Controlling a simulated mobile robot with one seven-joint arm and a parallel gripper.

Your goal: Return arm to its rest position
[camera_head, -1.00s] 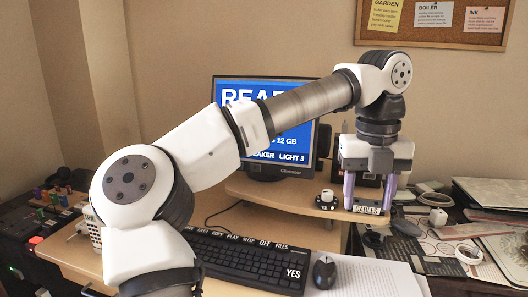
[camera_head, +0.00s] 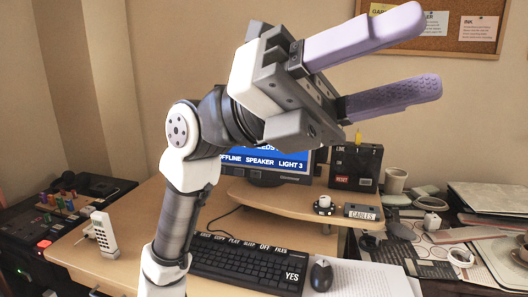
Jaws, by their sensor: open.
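My gripper (camera_head: 392,68) is raised high above the desk, close to the camera. Its two purple fingers are spread apart and point to the right, with nothing between them. My white and grey arm rises from the bottom of the view, left of the keyboard (camera_head: 250,262), and bends at the top toward the gripper. The gripper and arm hide most of the monitor (camera_head: 268,160) and part of the corkboard (camera_head: 480,38).
A CABLES box (camera_head: 362,212), a small round device (camera_head: 324,205) and a black box with a RESET label (camera_head: 355,167) are on the raised shelf (camera_head: 280,200). A mouse (camera_head: 321,274) and a white handset (camera_head: 103,237) are on the desk. Papers and a mug (camera_head: 395,180) are at right.

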